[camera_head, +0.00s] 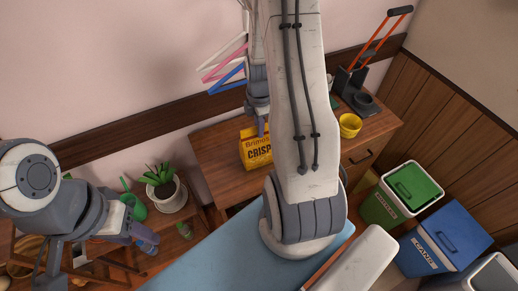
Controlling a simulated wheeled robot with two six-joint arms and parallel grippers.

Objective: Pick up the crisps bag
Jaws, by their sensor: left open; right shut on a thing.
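The yellow crisps bag (255,150), with dark lettering, stands upright on the brown wooden cabinet top (212,153) in the middle of the view. My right gripper (260,127) comes down on the bag from above and is shut on its top edge. My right arm hides part of the gripper and the area right of the bag. My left gripper (138,240) is open at the lower left, well away from the bag, near a wooden shelf.
A potted plant (166,190) is at left. Green (395,200) and blue (443,240) bins stand at right. A blue surface (215,265) lies in front.

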